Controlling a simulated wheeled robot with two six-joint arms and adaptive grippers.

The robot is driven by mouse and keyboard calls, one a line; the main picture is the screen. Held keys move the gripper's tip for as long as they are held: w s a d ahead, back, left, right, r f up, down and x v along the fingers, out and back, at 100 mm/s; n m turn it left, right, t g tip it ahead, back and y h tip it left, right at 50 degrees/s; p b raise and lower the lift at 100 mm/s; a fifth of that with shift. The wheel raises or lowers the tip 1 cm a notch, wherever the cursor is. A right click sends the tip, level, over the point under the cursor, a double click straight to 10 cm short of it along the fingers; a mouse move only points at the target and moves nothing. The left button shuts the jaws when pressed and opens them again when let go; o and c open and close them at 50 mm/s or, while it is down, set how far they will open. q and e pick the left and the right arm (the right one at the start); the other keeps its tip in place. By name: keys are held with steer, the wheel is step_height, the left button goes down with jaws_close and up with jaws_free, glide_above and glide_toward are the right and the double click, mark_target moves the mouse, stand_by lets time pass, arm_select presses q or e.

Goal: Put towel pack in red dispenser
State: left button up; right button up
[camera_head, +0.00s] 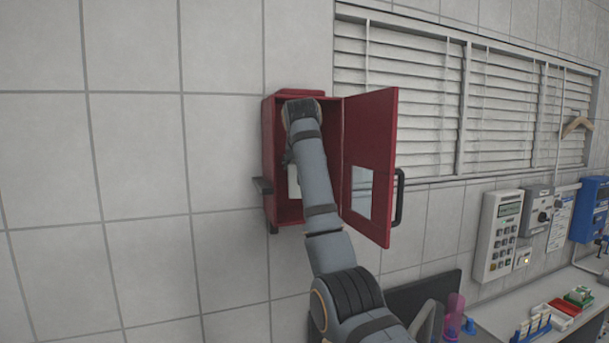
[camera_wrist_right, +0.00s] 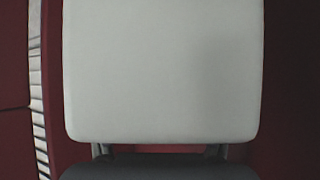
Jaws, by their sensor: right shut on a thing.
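The red dispenser (camera_head: 269,150) hangs on the tiled wall in the head view, with its door (camera_head: 370,130) swung open to the right. My right arm reaches into its opening, and the arm hides most of the inside. The white towel pack (camera_head: 293,181) shows as a small strip inside the dispenser, left of my arm. In the right wrist view the pack (camera_wrist_right: 160,70) fills most of the picture, with red walls on both sides. My right gripper (camera_wrist_right: 160,151) is shut on the pack; its fingertips are mostly hidden. My left gripper is not in view.
The open door's black handle (camera_head: 399,197) sticks out right of my arm. A dark bracket (camera_head: 263,186) juts from the dispenser's left side. Window blinds (camera_head: 410,80) and a keypad box (camera_head: 498,235) are on the wall to the right. A bench (camera_head: 490,318) with racks stands lower right.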

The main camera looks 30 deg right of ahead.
steer(key=shift+s+a+f, duration=0.1)
steer(key=shift+s+f, duration=0.05)
steer(key=shift+f, duration=0.45)
steer(key=shift+s+f, duration=0.1)
steer(key=shift+f, duration=0.45)
steer(key=f+p, duration=0.2)
steer(key=shift+w+f+p, duration=0.2)
steer(key=shift+f+p, duration=0.15)
steer(key=shift+p, duration=0.05)
steer(key=shift+w+f, duration=0.1)
steer(key=shift+f, duration=0.2)
steer(key=shift+f, duration=0.1)
steer(key=o, duration=1)
steer(key=shift+f, duration=0.1)
